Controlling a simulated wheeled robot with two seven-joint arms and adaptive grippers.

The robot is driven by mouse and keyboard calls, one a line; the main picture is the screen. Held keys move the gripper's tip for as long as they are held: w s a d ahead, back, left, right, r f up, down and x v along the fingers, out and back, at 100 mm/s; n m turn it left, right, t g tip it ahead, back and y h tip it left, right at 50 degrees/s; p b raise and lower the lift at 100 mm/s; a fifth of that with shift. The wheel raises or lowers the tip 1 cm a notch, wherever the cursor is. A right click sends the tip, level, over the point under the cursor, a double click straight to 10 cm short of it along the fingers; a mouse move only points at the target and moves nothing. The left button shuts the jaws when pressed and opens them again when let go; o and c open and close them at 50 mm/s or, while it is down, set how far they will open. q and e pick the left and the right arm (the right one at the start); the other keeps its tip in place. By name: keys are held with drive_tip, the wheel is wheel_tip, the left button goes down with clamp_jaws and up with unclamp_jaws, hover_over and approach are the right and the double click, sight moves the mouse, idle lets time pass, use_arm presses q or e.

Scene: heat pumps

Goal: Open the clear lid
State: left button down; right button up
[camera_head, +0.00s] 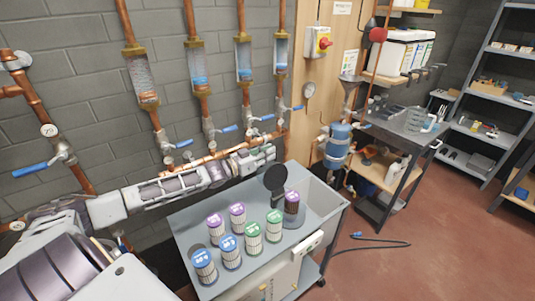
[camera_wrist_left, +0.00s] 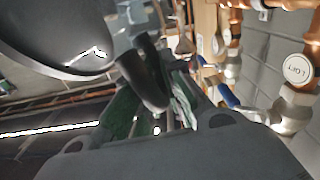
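A dark round lid-like disc (camera_head: 275,177) stands raised on a short stem at the back of the grey cart top, behind the filter cartridges. Whether it is the clear lid I cannot tell for certain; it looks dark here. A large disc with a pale shiny rim (camera_wrist_left: 55,32) fills the upper left of the left wrist view. My left gripper (camera_head: 266,156) is just behind and left of the disc in the head view. In the left wrist view its black and green parts (camera_wrist_left: 148,80) are close to the disc's edge; contact is unclear. My right gripper is out of view.
Several cartridges with purple, blue and green caps (camera_head: 253,234) stand on the cart top (camera_head: 183,222). Copper pipes, flow tubes and blue-handled valves (camera_head: 220,130) line the wall behind my left arm. A cable (camera_head: 375,241) lies on the floor at right.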

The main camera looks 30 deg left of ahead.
use_arm(q)
drive_tip(key=shift+d+r, duration=0.1)
drive_tip(key=shift+r, duration=0.1)
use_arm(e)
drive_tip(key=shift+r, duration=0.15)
use_arm(q)
drive_tip(key=shift+s+d+r+m+p, duration=0.25)
drive_tip(key=shift+d+m+p, duration=0.2)
drive_tip(key=shift+p, duration=0.35)
drive_tip(key=shift+s+d+r+m+p, duration=0.15)
drive_tip(key=shift+d+r+m+p, duration=0.2)
drive_tip(key=shift+d+p, duration=0.25)
drive_tip(key=shift+s+d+r+m+p, duration=0.1)
drive_tip(key=shift+s+d+m+p, duration=0.1)
drive_tip(key=shift+d+m+p, duration=0.25)
drive_tip(key=shift+d, duration=0.1)
drive_tip(key=shift+s+d+r+m+p, duration=0.15)
drive_tip(key=shift+s+d+m+p, duration=0.1)
drive_tip(key=shift+d+m+p, duration=0.25)
drive_tip(key=shift+s+d+r+m+p, duration=0.15)
drive_tip(key=shift+s+d+m+p, duration=0.15)
drive_tip(key=shift+d+p, duration=0.3)
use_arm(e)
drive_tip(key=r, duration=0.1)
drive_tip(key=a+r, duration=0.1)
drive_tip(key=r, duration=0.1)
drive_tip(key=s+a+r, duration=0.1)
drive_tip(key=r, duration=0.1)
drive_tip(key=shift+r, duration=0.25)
